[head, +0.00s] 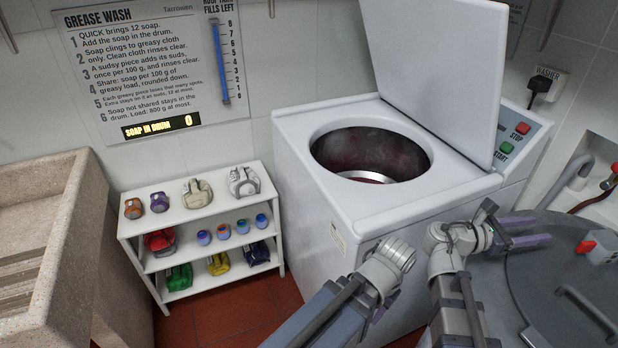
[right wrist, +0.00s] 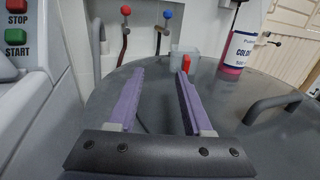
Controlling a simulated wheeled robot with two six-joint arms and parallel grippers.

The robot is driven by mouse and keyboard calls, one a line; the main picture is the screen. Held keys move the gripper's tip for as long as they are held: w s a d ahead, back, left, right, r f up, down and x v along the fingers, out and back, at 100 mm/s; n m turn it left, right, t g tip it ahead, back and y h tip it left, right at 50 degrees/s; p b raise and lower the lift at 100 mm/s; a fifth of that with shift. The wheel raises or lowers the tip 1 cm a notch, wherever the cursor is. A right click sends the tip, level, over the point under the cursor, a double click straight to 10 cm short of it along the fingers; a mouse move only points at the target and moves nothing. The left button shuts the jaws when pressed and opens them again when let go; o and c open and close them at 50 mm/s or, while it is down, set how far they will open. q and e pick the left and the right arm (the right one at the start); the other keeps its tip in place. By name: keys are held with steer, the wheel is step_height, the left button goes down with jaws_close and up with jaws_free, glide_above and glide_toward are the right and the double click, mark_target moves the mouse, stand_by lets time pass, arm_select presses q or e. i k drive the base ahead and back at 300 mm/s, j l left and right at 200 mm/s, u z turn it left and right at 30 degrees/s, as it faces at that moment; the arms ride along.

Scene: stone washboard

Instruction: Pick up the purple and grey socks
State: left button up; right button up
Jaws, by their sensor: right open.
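A small rolled purple sock (head: 159,202) sits on the top shelf of the white rack, beside an orange one at its left. A larger pale grey bundle (head: 243,182), which looks like the grey sock, sits at the right end of that shelf. My right gripper (head: 540,230) is open and empty over the round dark grey lid, far to the right of the rack. Its two purple fingers are spread apart in the right wrist view (right wrist: 162,70). My left arm enters at the bottom centre; I cannot make out its gripper.
The white rack (head: 207,223) also holds beige, red, green, yellow and blue bundles and several small cups. The white washer (head: 317,204) stands open beside it. A stone washboard basin (head: 45,172) is at left. The grey lid (head: 540,283) has handles.

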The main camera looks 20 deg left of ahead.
mark_target(158, 200)
steer(key=u, duration=1.95)
